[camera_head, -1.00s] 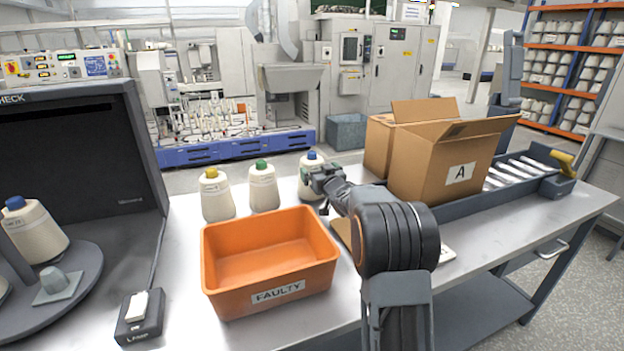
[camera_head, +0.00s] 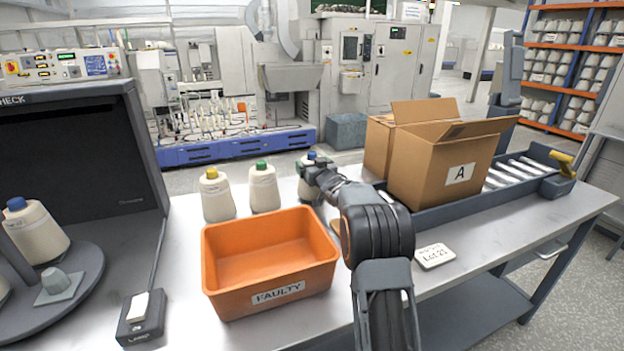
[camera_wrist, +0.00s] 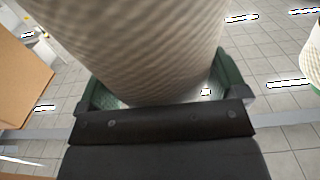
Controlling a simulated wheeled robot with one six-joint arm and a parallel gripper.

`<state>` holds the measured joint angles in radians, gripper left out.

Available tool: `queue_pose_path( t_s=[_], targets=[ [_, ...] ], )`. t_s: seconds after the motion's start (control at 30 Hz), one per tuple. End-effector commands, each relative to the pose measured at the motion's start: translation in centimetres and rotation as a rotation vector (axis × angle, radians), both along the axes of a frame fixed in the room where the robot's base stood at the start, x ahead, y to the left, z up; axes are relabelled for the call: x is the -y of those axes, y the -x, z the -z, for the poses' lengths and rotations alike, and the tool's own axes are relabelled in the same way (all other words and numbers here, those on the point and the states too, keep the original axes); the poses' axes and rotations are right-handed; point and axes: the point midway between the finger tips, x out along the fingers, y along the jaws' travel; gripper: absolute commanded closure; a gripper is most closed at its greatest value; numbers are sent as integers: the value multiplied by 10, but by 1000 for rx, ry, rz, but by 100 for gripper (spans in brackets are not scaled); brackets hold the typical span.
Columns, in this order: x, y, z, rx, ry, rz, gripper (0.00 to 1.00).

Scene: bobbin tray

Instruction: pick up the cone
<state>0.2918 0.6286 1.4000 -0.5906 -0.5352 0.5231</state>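A cream cone with a blue top (camera_head: 313,159) stands at the right end of the row of cones behind the orange bin, partly hidden by my gripper (camera_head: 311,174). In the wrist view the ribbed cone (camera_wrist: 140,45) fills the upper middle, close to the camera. My gripper (camera_wrist: 165,92) has its green fingers spread wide, one on each side of the cone. Pale surface shows beside the cone near the right finger. Contact with the fingers is not clear. Cones with a yellow top (camera_head: 216,196) and a green top (camera_head: 264,188) stand to the left.
The orange FAULTY bin (camera_head: 215,270) stands in front of the cones. A cardboard box marked A (camera_head: 430,170) stands to the right by a roller conveyor (camera_head: 520,172). A label card (camera_head: 434,256) lies right of my arm. Another blue-topped cone (camera_head: 35,230) sits at left.

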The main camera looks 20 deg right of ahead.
Motion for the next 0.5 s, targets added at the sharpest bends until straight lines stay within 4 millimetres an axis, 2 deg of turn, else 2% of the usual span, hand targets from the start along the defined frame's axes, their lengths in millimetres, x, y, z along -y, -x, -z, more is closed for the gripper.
queue_pose_path(
  t_s=[0.07,0.4,0.5],
  targets=[
    [0,0,0,0,0,0,29],
    [0,0,0,0,0,0,61],
    [0,0,-2,3,1,0,61]
  ],
)
